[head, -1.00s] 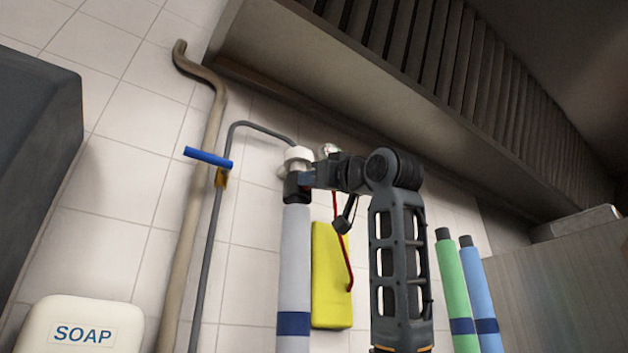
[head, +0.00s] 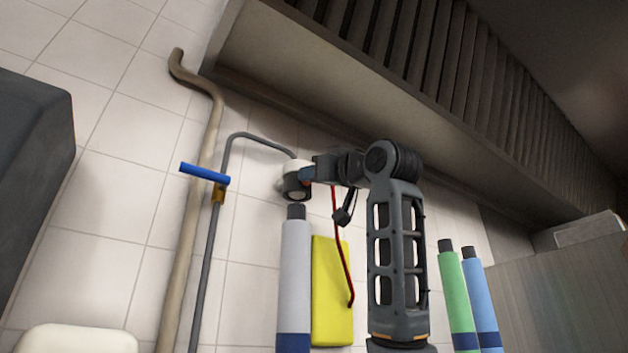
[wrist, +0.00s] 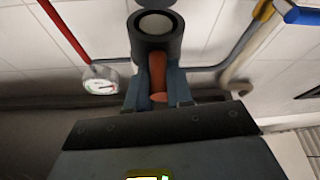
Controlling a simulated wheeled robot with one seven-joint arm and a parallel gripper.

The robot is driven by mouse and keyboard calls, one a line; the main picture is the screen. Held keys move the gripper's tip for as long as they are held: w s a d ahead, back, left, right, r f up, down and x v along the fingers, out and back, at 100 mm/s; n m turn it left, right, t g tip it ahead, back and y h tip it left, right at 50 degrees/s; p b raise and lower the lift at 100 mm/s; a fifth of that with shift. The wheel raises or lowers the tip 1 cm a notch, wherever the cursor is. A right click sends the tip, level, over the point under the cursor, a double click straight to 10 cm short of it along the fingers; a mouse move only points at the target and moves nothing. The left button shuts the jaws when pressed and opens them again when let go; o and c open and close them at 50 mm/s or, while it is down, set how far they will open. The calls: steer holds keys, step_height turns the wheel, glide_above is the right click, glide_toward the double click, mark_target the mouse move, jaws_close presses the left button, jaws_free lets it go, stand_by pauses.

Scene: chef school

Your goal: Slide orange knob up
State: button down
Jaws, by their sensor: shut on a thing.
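The orange knob (wrist: 157,72) is between the two fingers of my gripper (wrist: 158,98) in the wrist view. The fingers are shut on it. The knob points out from a dark round collar (wrist: 152,40) with a pale round end inside. In the head view my gripper (head: 308,176) is at the dark collar (head: 294,186), just below a white fitting (head: 291,167) at the end of the grey pipe. The knob itself is hidden by my gripper in the head view.
A blue handle (head: 205,173) is on the left. A round gauge (wrist: 100,80) shows in the wrist view. A hood (head: 340,100) overhangs from above.

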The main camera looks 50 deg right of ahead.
steer(key=shift+r, duration=0.2)
steer(key=c, duration=1)
jaws_free()
steer(key=shift+f, duration=0.1)
steer(key=shift+b+v, duration=0.9)
steer(key=shift+v, duration=3)
